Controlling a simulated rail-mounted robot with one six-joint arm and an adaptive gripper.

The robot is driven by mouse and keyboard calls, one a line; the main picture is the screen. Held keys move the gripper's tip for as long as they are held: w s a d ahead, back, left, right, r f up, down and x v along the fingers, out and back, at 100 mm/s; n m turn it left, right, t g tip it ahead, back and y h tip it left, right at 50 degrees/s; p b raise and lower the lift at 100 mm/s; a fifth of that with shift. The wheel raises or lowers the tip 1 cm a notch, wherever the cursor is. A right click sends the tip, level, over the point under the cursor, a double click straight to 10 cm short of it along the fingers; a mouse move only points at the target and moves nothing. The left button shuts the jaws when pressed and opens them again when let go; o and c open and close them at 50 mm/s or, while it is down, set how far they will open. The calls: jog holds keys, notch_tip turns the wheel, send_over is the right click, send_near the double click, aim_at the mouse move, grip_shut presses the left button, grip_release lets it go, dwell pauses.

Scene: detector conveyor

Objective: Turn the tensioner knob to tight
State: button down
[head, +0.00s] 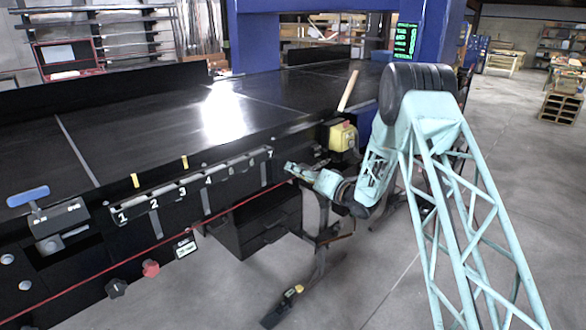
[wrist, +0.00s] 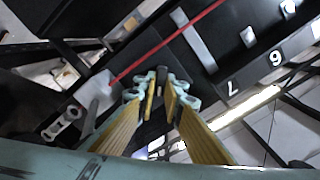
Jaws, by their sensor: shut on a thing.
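My gripper (head: 289,168) is at the conveyor's front side, just right of the number 7, at the far end of the red cord (head: 150,247). In the wrist view my gripper (wrist: 161,88) has its teal fingertips close together on a small dark knob (wrist: 160,76), which seems to be the tensioner knob. The fingers hide most of it, so its turn position and any marks cannot be read. In the wrist view the red cord (wrist: 165,43) runs down to a grey block left of the fingertips. In the head view the knob is hidden behind the gripper.
A numbered rail (head: 195,183) runs along the conveyor side. A yellow box with a red button (head: 342,136) stands just above my wrist. A black knob (head: 117,288) and a red knob (head: 150,268) sit low at left.

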jog(key=shift+f+m+p, duration=0.15)
jog(key=shift+m+p, duration=1.55)
jog(key=shift+m, duration=2.8)
jog(key=c, duration=2.7)
grip_release()
jog(key=shift+d, duration=0.2)
jog(key=shift+v, duration=5.85)
